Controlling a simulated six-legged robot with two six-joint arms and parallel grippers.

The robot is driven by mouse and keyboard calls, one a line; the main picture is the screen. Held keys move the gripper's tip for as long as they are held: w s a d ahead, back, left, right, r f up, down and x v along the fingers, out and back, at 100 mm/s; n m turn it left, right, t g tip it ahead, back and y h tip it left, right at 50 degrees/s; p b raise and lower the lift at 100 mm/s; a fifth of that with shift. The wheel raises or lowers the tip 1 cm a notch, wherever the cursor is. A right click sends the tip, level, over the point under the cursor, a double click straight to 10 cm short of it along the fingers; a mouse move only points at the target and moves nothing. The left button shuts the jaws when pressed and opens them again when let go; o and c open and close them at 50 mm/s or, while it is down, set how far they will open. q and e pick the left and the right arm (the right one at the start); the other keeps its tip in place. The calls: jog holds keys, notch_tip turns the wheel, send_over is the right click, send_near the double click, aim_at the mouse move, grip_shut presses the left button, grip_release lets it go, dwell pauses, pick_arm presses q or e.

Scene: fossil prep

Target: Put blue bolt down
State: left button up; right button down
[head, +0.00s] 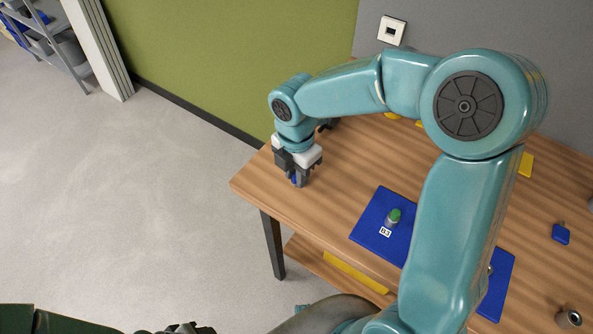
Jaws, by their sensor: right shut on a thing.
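My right gripper (299,179) points down over the far left corner of the wooden table (335,180). It is shut on the blue bolt (294,179), of which only a small blue part shows between the dark fingers. The rest of the bolt is hidden. It is at or just above the tabletop; I cannot tell whether it touches. At the bottom left edge, a dark piece that seems to be my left gripper (185,328) is cut off by the frame, so its jaws cannot be read.
A blue mat (367,229) holds a green-topped grey piece (393,217) and a small white label. Another blue mat part (500,280) shows behind my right arm. A blue piece (561,234) and a metal ring (568,318) lie at the right. The table's left end is mostly clear.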

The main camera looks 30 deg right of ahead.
jog(key=shift+s+r, duration=0.1)
jog(key=shift+s, duration=0.05)
jog(key=c, duration=0.9)
grip_release()
jog(key=shift+f, duration=0.25)
jog(key=shift+r, duration=0.1)
notch_tip(320, 180, up, 12)
jog(key=shift+r+p, duration=0.15)
jog(key=shift+p, duration=0.2)
jog(key=shift+w, duration=0.2)
